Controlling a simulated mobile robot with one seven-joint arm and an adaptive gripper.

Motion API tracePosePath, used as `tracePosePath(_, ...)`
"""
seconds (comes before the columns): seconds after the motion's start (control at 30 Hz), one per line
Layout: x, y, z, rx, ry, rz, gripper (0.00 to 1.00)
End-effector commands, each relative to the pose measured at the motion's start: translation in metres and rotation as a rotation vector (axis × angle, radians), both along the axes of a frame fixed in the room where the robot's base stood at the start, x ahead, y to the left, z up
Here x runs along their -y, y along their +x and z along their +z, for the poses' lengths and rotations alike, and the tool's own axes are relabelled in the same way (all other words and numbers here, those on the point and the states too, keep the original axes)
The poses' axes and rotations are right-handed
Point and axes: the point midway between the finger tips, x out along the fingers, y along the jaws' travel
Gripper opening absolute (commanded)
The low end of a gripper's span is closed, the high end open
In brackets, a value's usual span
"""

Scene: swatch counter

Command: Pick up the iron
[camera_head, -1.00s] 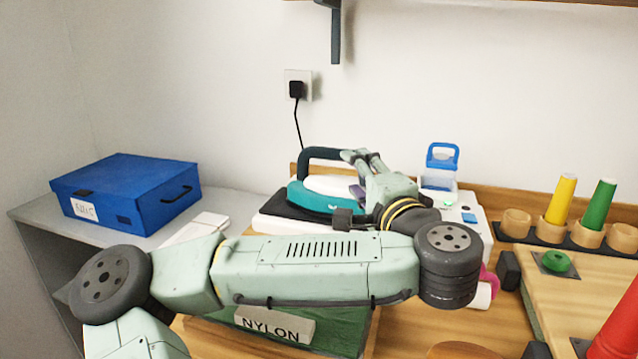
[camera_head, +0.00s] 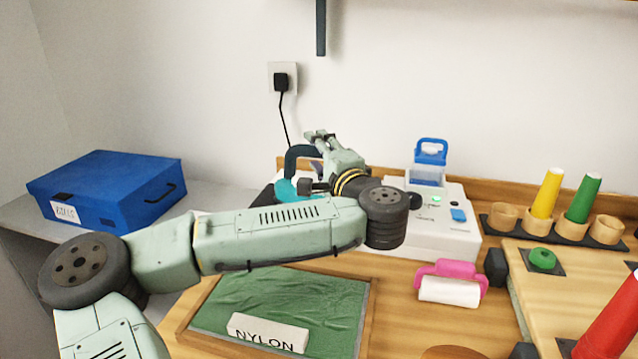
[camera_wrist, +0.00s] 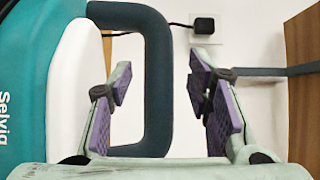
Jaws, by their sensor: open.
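The iron (camera_head: 286,192) is at the back of the counter, teal with a dark handle, mostly hidden behind my arm and gripper. In the wrist view the iron's teal and white body (camera_wrist: 75,90) fills the left side, lettered "Selvig". Its dark looped handle (camera_wrist: 157,85) shows between my fingers in the picture. My gripper (camera_head: 322,138) is open at the iron's handle; it also shows in the wrist view (camera_wrist: 162,82). The left finger overlaps the loop's opening and the right finger is outside it. I cannot tell how deep the fingers are, and no grip shows.
A white device (camera_head: 445,222) with a blue-topped part stands right of my gripper. A pink-handled roller (camera_head: 450,282) and a green NYLON tray (camera_head: 366,325) are nearer. A blue case (camera_head: 110,190) sits left. A wall plug (camera_head: 282,80) and cord are behind; a bracket (camera_head: 321,25) hangs above.

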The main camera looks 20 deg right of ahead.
Motion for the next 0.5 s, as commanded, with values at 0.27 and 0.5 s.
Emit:
tracePosePath(0.27, -0.0010, 0.0125, -0.0014, -0.001, -0.001, 0.000, 0.46)
tracePosePath(0.5, -0.0009, 0.0121, -0.0013, -0.001, -0.001, 0.000, 0.35)
